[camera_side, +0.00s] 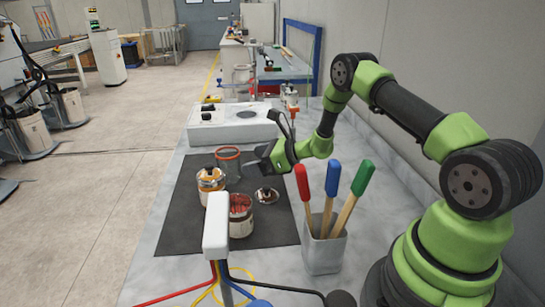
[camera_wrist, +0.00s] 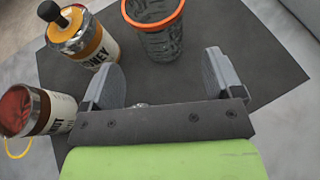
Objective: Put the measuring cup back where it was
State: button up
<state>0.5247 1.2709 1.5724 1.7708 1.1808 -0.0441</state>
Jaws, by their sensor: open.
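The measuring cup (camera_side: 228,168) is a clear cup with an orange rim. It stands upright on the dark mat (camera_side: 180,225), behind the jars. It also shows at the top of the wrist view (camera_wrist: 158,38), just beyond the fingertips. My gripper (camera_side: 266,153) is to the right of the cup in the side view, apart from it. In the wrist view my two grey fingers (camera_wrist: 165,72) are spread wide with nothing between them. The cup's far side and top edge are cut off in the wrist view.
A honey jar (camera_side: 210,182) and a jar with reddish contents (camera_side: 240,218) stand on the mat near the cup. A small round dish (camera_side: 266,195) lies to their right. A grey holder (camera_side: 324,248) with several coloured-handled tools stands front right. A white hotplate-like box (camera_side: 235,125) is behind.

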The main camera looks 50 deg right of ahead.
jog(key=v, duration=0.4)
jog(key=shift+s+d+r, duration=0.1)
jog(key=shift+s+r, duration=0.05)
jog(key=shift+s, duration=0.1)
jog(key=s+a+r+n+g+y, duration=0.2)
jog(key=s+a+r+n+g, duration=0.1)
jog(key=a+r+n, duration=0.4)
jog(key=s+a+r+n+g+y, duration=0.25)
jog(key=a+r+n, duration=0.35)
jog(key=r, duration=0.3)
jog(key=s+a+r+n+h, duration=0.1)
jog(key=s+r+n+h, duration=0.2)
jog(key=s+n, duration=0.4)
jog(key=s+a+r+n+h, duration=0.1)
jog(key=s+r+n+h, duration=0.3)
jog(key=s+n, duration=0.3)
jog(key=s+r, duration=0.1)
jog(key=s, duration=0.4)
jog(key=shift+s, duration=0.3)
